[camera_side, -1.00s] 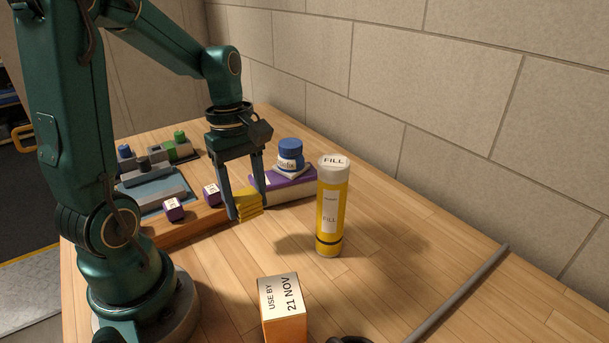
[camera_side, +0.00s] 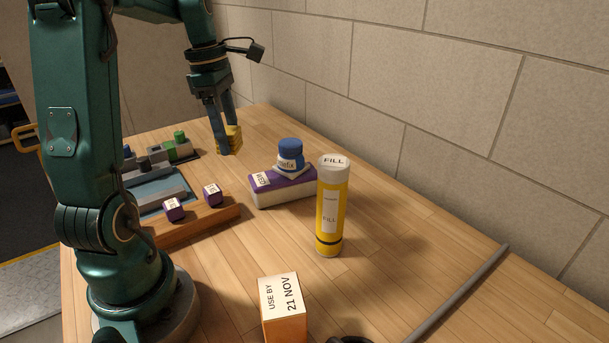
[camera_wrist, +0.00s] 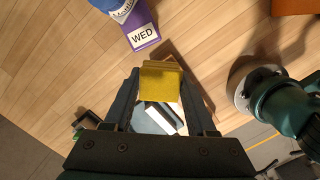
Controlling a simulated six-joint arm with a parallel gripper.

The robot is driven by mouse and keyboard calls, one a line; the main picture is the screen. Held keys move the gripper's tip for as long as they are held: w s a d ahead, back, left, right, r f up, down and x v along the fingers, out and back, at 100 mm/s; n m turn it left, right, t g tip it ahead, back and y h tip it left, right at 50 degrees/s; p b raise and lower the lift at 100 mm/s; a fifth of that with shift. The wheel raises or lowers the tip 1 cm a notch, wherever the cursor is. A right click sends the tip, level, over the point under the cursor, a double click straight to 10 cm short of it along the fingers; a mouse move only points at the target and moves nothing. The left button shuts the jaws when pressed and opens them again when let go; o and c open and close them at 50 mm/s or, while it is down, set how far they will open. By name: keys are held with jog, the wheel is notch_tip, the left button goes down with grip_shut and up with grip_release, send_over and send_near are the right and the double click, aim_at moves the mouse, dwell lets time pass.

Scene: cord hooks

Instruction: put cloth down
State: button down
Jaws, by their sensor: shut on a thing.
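The cloth (camera_side: 232,139) is yellow and folded into a thick stack. My gripper (camera_side: 228,148) is shut on it, with a finger on either side, at the back of the table beyond the purple-and-white box. In the wrist view the cloth (camera_wrist: 161,86) sits between the tips of my gripper (camera_wrist: 160,78). I cannot tell whether its lower edge touches the table.
A purple-and-white box (camera_side: 283,189) marked WED carries a blue-capped jar (camera_side: 289,155). A yellow FILL cylinder (camera_side: 330,205) stands right of it. Small purple cubes (camera_side: 173,209) sit on a wooden board. An orange box (camera_side: 283,310) is in front. The back right table is clear.

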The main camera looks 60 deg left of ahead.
jog(key=w+a+n, duration=0.3)
jog(key=a+n, duration=0.3)
jog(key=a, duration=0.1)
jog(key=n+y, duration=0.1)
jog(key=n, duration=0.5)
send_over(220, 167)
jog(key=w+d, duration=0.1)
jog(key=d, duration=0.2)
notch_tip(220, 167, down, 2)
jog(key=shift+a+f, duration=0.15)
jog(key=shift+f, duration=0.05)
jog(key=shift+a+f, duration=0.1)
jog(key=shift+a, duration=0.05)
jog(key=shift+s+a+f+n+y, duration=0.1)
jog(key=shift+a+f+n+y, duration=0.2)
jog(key=shift+f, duration=0.1)
jog(key=shift+s+a+f, duration=0.1)
jog(key=shift+a+f, duration=0.1)
jog(key=shift+f, duration=0.1)
jog(key=shift+n, duration=0.3)
jog(key=shift+s+a+f, duration=0.15)
jog(key=shift+a+f, duration=0.05)
jog(key=shift+f, duration=1.55)
jog(key=shift+s+a+f, duration=0.2)
jog(key=shift+f, duration=1.6)
jog(key=shift+s+a+f, duration=0.15)
jog(key=shift+a+f, duration=0.05)
jog(key=shift+f, duration=1.55)
